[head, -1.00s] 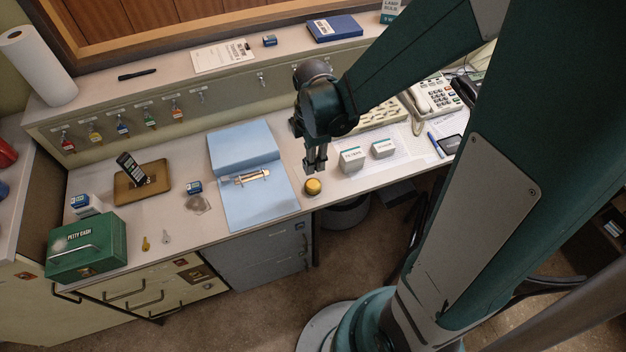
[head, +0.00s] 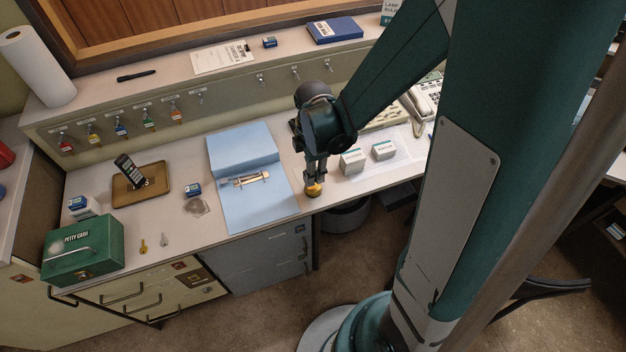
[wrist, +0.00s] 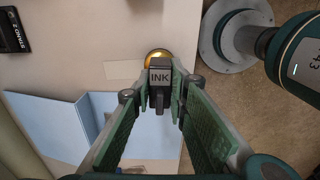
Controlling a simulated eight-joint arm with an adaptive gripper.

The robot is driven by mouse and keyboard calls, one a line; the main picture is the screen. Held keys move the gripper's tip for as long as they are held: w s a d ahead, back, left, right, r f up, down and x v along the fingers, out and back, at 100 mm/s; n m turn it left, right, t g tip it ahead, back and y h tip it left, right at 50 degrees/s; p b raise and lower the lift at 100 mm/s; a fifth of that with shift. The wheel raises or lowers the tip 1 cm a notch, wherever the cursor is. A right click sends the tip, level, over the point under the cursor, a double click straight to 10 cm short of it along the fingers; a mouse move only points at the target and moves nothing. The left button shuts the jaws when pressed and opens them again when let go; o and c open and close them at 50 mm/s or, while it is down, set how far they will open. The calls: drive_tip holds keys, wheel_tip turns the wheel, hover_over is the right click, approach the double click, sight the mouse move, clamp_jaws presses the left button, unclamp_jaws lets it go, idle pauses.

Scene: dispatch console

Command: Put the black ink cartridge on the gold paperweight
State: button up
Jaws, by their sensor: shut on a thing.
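The black ink cartridge (wrist: 160,77), labelled INK, is between the fingertips of my gripper (wrist: 160,92) in the wrist view. My gripper is shut on it. The gold paperweight (wrist: 156,55) shows just beyond the cartridge, partly hidden by it. In the head view the paperweight (head: 313,190) sits near the front edge of the desk, right of the blue folder. My gripper (head: 315,180) is directly over it there. The cartridge is hard to make out in the head view, and I cannot tell whether it touches the paperweight.
The open blue folder (head: 258,205) with a metal clasp lies left of my gripper. Two small white boxes (head: 353,163) (head: 384,151) stand to the right. The desk's front edge is close to the paperweight. A green petty cash box (head: 85,255) is far left.

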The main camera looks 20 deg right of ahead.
drive_tip(key=shift+f+b, duration=0.4)
drive_tip(key=shift+f, duration=1.4)
drive_tip(key=shift+f, duration=0.2)
drive_tip(key=o, duration=0.9)
drive_tip(key=shift+r, duration=0.25)
drive_tip(key=shift+r+p, duration=1.4)
drive_tip(key=shift+r, duration=4.6)
